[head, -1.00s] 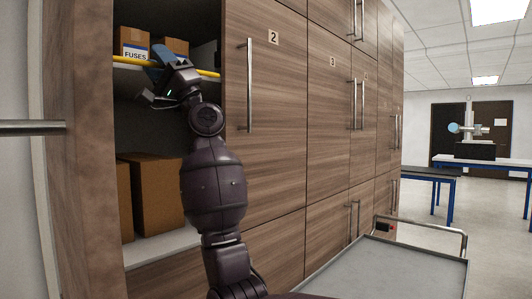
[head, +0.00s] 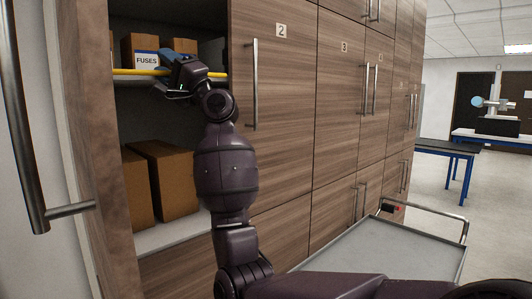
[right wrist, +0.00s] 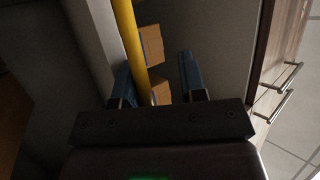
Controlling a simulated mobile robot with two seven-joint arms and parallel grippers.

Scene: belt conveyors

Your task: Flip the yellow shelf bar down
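The yellow shelf bar (head: 133,72) runs level across the front of the upper shelf in the open cabinet at the left. It also shows in the right wrist view (right wrist: 129,38), slanting past the fingers. My right gripper (head: 170,62) is at the bar, with its blue fingers reaching over it and hiding its middle. In the right wrist view my right gripper (right wrist: 156,68) has its two fingers spread apart, and the bar passes between them, close to the left finger. Whether that finger touches it is unclear. My left gripper is not in view.
A box labelled FUSES (head: 146,57) and another carton (head: 184,46) stand behind the bar. Large brown boxes (head: 172,178) sit on the lower shelf. Closed wooden doors (head: 288,110) with metal handles are to the right. A grey cart (head: 385,255) stands at lower right.

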